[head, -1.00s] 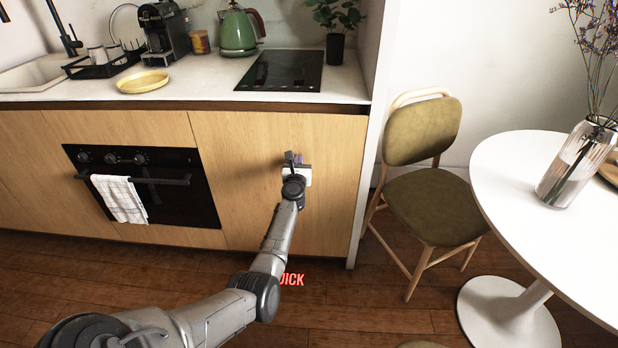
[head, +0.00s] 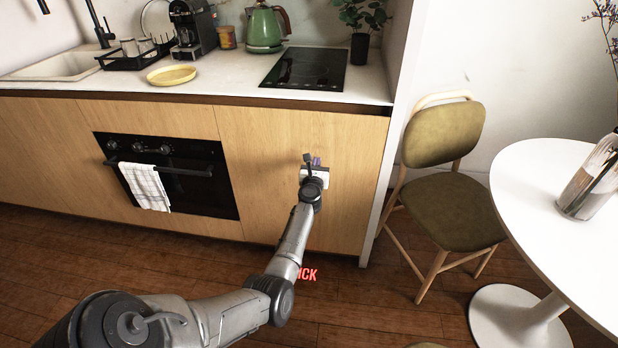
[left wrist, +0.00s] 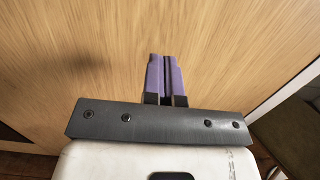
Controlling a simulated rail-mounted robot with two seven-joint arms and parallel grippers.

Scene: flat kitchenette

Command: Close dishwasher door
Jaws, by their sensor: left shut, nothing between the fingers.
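The dishwasher door appears to be the wooden front panel (head: 265,190) right of the oven, below the cooktop; it stands upright and looks flush with the cabinet fronts. My left gripper (head: 316,161) is in front of the panel's right half. In the left wrist view its two purple fingers (left wrist: 165,78) are shut together with nothing between them and point at the wood surface (left wrist: 230,50). Whether the fingertips touch the panel I cannot tell. My right gripper is not in view.
A black oven (head: 175,175) with a hanging towel (head: 146,188) is left of the panel. A green-cushioned chair (head: 445,170) and a white round table (head: 545,200) stand to the right. The wooden floor (head: 110,260) is clear before the cabinets.

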